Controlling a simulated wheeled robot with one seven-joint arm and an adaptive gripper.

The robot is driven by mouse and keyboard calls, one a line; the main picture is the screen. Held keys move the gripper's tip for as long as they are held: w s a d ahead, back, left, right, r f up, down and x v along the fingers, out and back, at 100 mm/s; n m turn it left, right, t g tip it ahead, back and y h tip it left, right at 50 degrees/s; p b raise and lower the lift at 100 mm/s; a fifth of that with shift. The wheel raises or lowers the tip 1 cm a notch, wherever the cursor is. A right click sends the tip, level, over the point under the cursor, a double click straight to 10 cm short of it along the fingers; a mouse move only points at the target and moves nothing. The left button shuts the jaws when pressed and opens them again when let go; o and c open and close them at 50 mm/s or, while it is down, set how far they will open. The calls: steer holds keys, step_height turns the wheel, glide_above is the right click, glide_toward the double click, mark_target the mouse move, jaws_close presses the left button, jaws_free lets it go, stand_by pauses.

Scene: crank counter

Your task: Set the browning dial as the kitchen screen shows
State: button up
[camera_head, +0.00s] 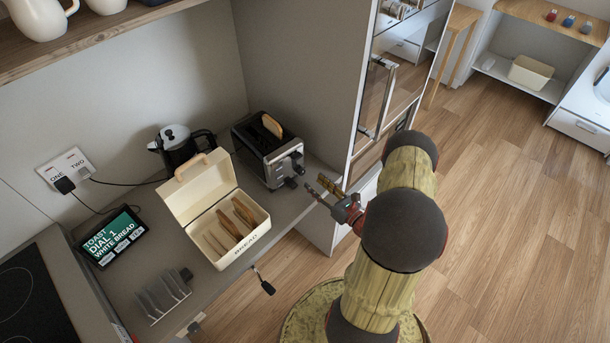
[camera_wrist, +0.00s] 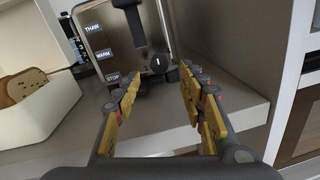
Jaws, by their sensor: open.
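The kitchen screen (camera_head: 110,237) reads "TOAST DIAL 1 WHITE BREAD", with smaller panels beneath. The toaster (camera_head: 262,152) stands at the counter's right end, a bread slice (camera_head: 272,126) showing in its top. In the wrist view its front (camera_wrist: 105,45) has THAW, WARM and STOP buttons. The dark round browning dial (camera_wrist: 157,64) has a white, roughly upright mark; I cannot read any scale around it. My gripper (camera_head: 327,187) is open and empty in front of the toaster. In the wrist view my gripper (camera_wrist: 160,94) has its fingers apart, below and either side of the dial, not visibly touching it.
A cream bread bin (camera_head: 184,188) with slices stands open left of the toaster. A black kettle (camera_head: 180,148) is behind it, and a toast rack (camera_head: 163,295) is nearer. A tall cabinet (camera_head: 300,75) closes the right side. Floor (camera_head: 510,200) to the right is clear.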

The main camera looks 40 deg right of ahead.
mark_target(303, 173)
steer(key=w, duration=0.6)
steer(key=shift+c, duration=1)
steer(key=c, duration=0.8)
jaws_close()
